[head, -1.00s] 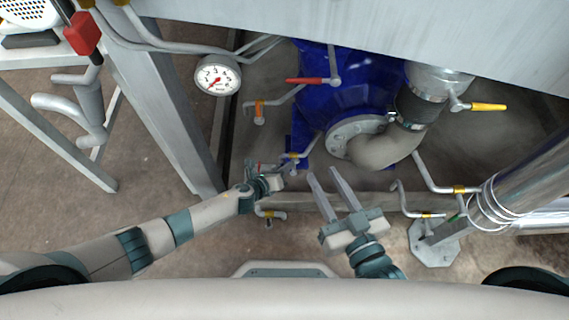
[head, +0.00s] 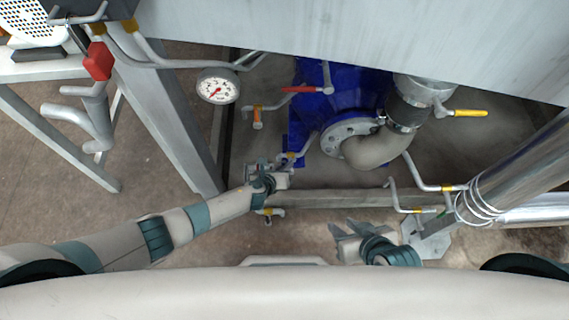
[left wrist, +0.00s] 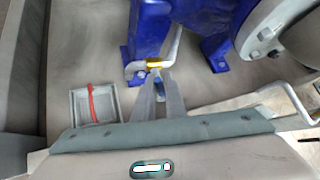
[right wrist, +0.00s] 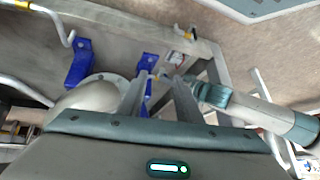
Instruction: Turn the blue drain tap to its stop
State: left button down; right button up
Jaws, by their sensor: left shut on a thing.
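The blue drain tap (left wrist: 157,87) is a small blue piece below a yellow collar (left wrist: 154,65) on a bent grey pipe, in the left wrist view. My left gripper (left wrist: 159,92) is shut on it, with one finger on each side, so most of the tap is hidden. In the head view my left gripper (head: 279,168) is at the pipe's lower end, beside the blue pump, and the tap itself is hidden. My right gripper (head: 355,230) is open and empty at the lower middle; its spread fingers also show in the right wrist view (right wrist: 160,98).
The blue pump (head: 350,90) and its grey elbow pipe (head: 375,152) stand beyond the left gripper. A red-handled valve (head: 303,89), a yellow-handled valve (head: 470,113) and a gauge (head: 217,86) are nearby. A small grey box with a red strip (left wrist: 95,104) is left of the tap.

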pick_arm(q)
jog(key=shift+d+r+p, duration=0.15)
jog(key=shift+r+p, duration=0.05)
jog(key=shift+p, duration=0.25)
jog(key=d+m+y+p, duration=0.1)
jog(key=y+p, duration=0.1)
jog(key=p, duration=0.1)
jog(key=shift+d+r+p, duration=0.1)
jog(key=shift+r+p, duration=0.05)
jog(key=shift+p, duration=0.15)
jog(key=shift+d+y, duration=0.1)
jog(key=shift+y, duration=0.2)
jog(key=shift+d+m+y+p, duration=0.2)
jog(key=shift+m+y+p, duration=0.3)
jog(key=shift+p, duration=0.1)
pick_arm(e)
jog(key=s+d+f+g+h, duration=0.2)
jog(key=s+d+f+g, duration=0.1)
jog(key=d, duration=0.3)
jog(key=shift+s+f+g, duration=0.25)
jog(key=shift+f+g, duration=0.05)
jog(key=shift+f, duration=0.1)
pick_arm(q)
jog(key=shift+f, duration=0.2)
pick_arm(e)
jog(key=shift+d, duration=0.1)
pick_arm(q)
jog(key=c, duration=1.8)
grip_release()
